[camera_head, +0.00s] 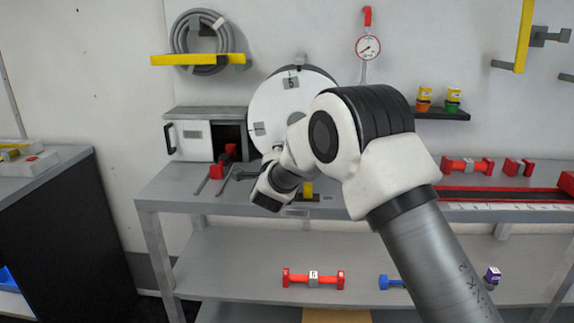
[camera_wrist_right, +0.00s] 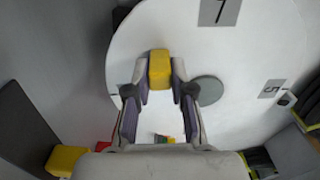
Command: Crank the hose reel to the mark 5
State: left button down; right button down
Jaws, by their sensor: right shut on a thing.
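The hose reel (camera_head: 272,105) is a white disc standing on the bench against the wall. Its plate with mark 5 (camera_head: 291,83) is near the top, close beside and slightly left of a dark fixed pointer (camera_head: 301,62). My right wrist and arm cover the disc's lower right in the head view. In the right wrist view, my right gripper (camera_wrist_right: 160,80) is shut on the yellow crank handle (camera_wrist_right: 160,65), beside the grey hub (camera_wrist_right: 207,90). Plates 7 (camera_wrist_right: 220,11) and 5 (camera_wrist_right: 271,88) show there too. My left gripper is out of view.
A grey cabinet (camera_head: 190,138) and a red tool (camera_head: 228,160) are left of the reel. A coiled hose (camera_head: 181,40) hangs above on a yellow bracket (camera_head: 178,60). A gauge (camera_head: 368,47) hangs at right.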

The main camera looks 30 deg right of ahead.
jog(key=shift+w+a+r+m+b, duration=0.35)
jog(key=shift+a+r+m+b, duration=0.2)
jog(key=shift+m, duration=0.45)
jog(key=c, duration=1)
grip_release()
jog(key=v, duration=1.2)
